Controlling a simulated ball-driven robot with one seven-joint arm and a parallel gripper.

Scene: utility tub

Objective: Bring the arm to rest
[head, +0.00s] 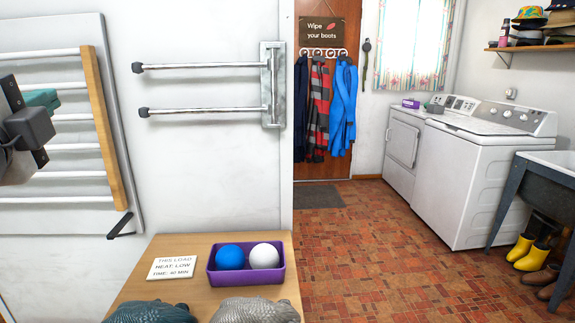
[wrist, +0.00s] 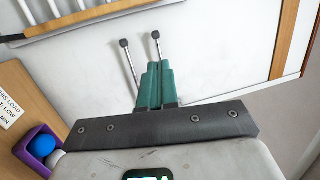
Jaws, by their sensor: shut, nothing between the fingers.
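My arm reaches in at the left edge of the head view, raised in front of the wall rack. My gripper (head: 42,97) shows there as a teal finger beside a grey body. In the wrist view, my gripper (wrist: 159,66) has its two teal fingers pressed together with nothing between them. It points toward the white wall and the two metal rods (wrist: 129,58). The fingertips look apart from the wall and rods.
A wooden table (head: 200,286) below holds a purple tray (head: 245,277) with a blue ball (head: 229,257) and a white ball (head: 264,256), and a card (head: 171,268). The drying rack (head: 103,130) hangs on the wall.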

